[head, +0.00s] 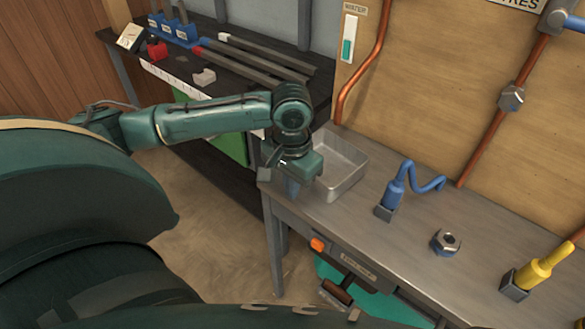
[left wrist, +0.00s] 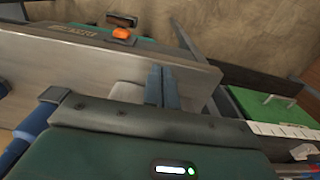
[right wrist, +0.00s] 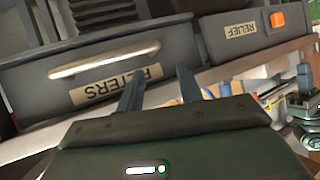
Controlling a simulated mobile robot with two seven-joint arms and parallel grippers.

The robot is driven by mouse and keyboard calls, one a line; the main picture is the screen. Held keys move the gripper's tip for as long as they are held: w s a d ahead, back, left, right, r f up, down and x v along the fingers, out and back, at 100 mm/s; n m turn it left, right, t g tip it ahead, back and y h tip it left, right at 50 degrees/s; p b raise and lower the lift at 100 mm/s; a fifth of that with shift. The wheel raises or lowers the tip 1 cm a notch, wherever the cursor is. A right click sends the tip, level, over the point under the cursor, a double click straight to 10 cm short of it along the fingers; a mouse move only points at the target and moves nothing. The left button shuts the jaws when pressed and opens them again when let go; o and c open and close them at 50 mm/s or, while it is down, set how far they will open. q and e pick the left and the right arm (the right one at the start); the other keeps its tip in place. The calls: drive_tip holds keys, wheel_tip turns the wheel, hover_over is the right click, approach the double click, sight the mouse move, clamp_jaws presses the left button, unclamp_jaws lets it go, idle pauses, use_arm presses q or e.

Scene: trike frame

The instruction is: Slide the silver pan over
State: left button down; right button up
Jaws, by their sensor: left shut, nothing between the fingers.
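The silver pan (head: 350,160) is a shallow rectangular tray on the left end of the grey metal workbench (head: 345,222). My left gripper (head: 292,190) points down just left of the pan, by the bench's left end. I cannot tell whether it touches the pan. In the left wrist view my left gripper (left wrist: 162,85) has its fingers together with nothing between them. In the right wrist view my right gripper (right wrist: 160,88) has its fingers apart and empty, before the bench's drawers. The right gripper does not show in the head view.
A blue tool with a coiled hose (head: 392,198), a hex nut (head: 445,242) and a yellow tool (head: 540,270) stand right of the pan. A dark shelf with rods (head: 255,65) is at the back left. The FILTERS drawer (right wrist: 110,75) is in front of my right gripper.

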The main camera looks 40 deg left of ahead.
use_arm(q)
drive_tip(key=w, duration=0.1)
drive_tip(key=w+f, duration=0.1)
drive_tip(key=w, duration=0.1)
drive_tip(key=shift+d, duration=0.15)
drive_tip(key=shift+w, duration=0.5)
use_arm(e)
drive_tip(key=shift+w, duration=0.2)
use_arm(q)
drive_tip(key=shift+w+r+p, duration=0.2)
drive_tip(key=shift+w+p, duration=0.05)
drive_tip(key=shift+p, duration=0.1)
drive_tip(key=shift+w+d+r+p, duration=0.1)
drive_tip(key=shift+w+d+p, duration=0.05)
drive_tip(key=shift+w+p, duration=0.75)
drive_tip(key=shift+w, duration=0.25)
drive_tip(key=shift+f, duration=0.3)
use_arm(e)
drive_tip(key=shift+s+d+r, duration=0.1)
drive_tip(key=shift+s+r, duration=0.15)
drive_tip(key=shift+r, duration=0.35)
